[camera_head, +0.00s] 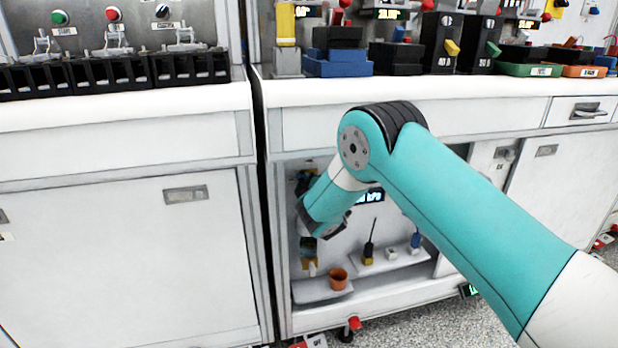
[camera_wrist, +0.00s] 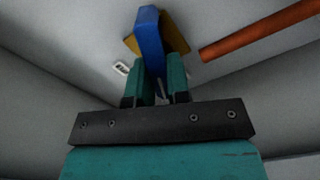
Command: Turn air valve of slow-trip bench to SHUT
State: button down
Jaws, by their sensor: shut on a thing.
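A blue lever (camera_wrist: 149,38), which looks like the air valve's handle, stands out in front of a yellow plate or body (camera_wrist: 131,45) in the wrist view. My gripper (camera_wrist: 163,72) is shut on the blue lever, with one teal finger on each side of its near end. A small white label (camera_wrist: 121,68) shows to the left of the fingers; its words are too small to read. In the head view my arm reaches into the open lower bay of the bench, and the wrist hides the lever and most of the gripper.
An orange-brown pipe (camera_wrist: 258,30) runs at the upper right of the wrist view. In the head view, an orange cup (camera_head: 338,279) and several small items stand on low shelves (camera_head: 385,263) inside the bay. Side walls close in the bay. The worktop above carries several devices.

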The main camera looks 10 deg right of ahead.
jog(key=n, duration=0.1)
jog(key=n+p, duration=0.1)
jog(key=n, duration=0.1)
jog(key=n+p, duration=0.1)
jog(key=shift+a+f+n, duration=0.1)
jog(key=shift+f+n, duration=0.15)
jog(key=shift+n, duration=0.15)
jog(key=shift+f, duration=0.1)
dwell(0.3)
jog(key=c, duration=1.1)
grip_release()
jog(key=shift+s, duration=0.1)
jog(key=s+b, duration=1.4)
jog(key=s, duration=0.3)
jog(key=shift+s, duration=0.15)
